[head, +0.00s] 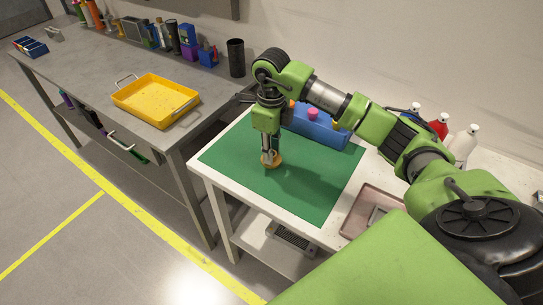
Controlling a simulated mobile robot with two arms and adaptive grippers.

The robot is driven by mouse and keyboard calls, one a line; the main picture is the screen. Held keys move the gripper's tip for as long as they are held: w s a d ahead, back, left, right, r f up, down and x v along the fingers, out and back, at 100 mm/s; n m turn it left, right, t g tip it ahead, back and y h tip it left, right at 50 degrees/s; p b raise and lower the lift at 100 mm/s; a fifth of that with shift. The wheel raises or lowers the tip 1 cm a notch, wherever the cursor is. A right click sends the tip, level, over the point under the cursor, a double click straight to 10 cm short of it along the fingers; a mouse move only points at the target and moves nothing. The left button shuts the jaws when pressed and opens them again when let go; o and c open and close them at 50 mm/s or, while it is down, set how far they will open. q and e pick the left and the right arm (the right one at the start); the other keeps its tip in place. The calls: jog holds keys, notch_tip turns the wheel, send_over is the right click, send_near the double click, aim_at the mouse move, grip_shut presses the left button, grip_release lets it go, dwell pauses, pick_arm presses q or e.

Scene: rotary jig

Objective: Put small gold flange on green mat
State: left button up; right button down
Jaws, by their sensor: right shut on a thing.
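The small gold flange (271,160) is at the tip of my right gripper (268,152), which points straight down over the green mat (310,190). The gripper is shut on the flange. The flange shows at the mat's left-middle part, very low over it or touching it; I cannot tell which. The fingers hide part of the flange. The green mat lies flat on the white table (220,187). My left gripper is not in view.
A blue box (322,133) with colored knobs stands at the mat's back edge. A pinkish tray (362,211) lies right of the mat. Bottles (463,143) stand at the back right. A yellow tray (155,100) sits on the grey bench at left. The mat's front is clear.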

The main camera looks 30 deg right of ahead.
notch_tip(320, 180, down, 2)
jog(key=shift+s+f+p, duration=0.1)
jog(key=shift+f+p, duration=0.05)
jog(key=shift+p, duration=0.5)
jog(key=shift+f, duration=0.3)
jog(key=shift+f, duration=0.1)
jog(key=c, duration=2.2)
grip_release()
jog(key=shift+f+b, duration=0.15)
jog(key=shift+b, duration=0.15)
jog(key=o, duration=0.5)
